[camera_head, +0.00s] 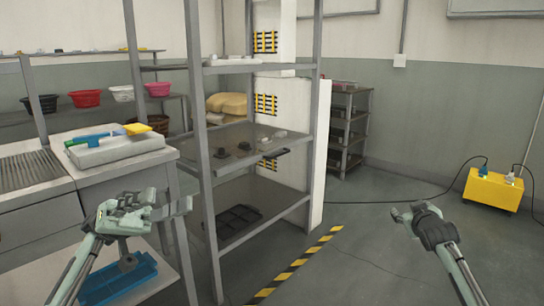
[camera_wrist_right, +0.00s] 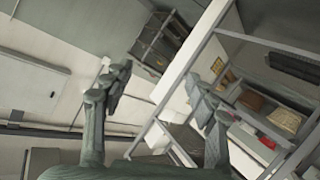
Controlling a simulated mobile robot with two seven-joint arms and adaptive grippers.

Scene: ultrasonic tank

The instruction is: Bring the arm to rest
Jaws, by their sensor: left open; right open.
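My left gripper (camera_head: 128,213) is at the lower left of the head view, in front of the white counter. Its jaws are open and I see nothing between them. My right gripper (camera_head: 402,213) is at the right of the head view, above the bare floor. It is open and empty. In the right wrist view its two fingers (camera_wrist_right: 162,92) stand wide apart, with only the distant shelves and wall behind them.
A grey metal rack (camera_head: 228,152) with small dark parts stands between my grippers. A counter (camera_head: 100,168) and blue crate (camera_head: 118,281) are at left. A yellow box (camera_head: 493,190) with cables is at far right. Floor around my right gripper is clear.

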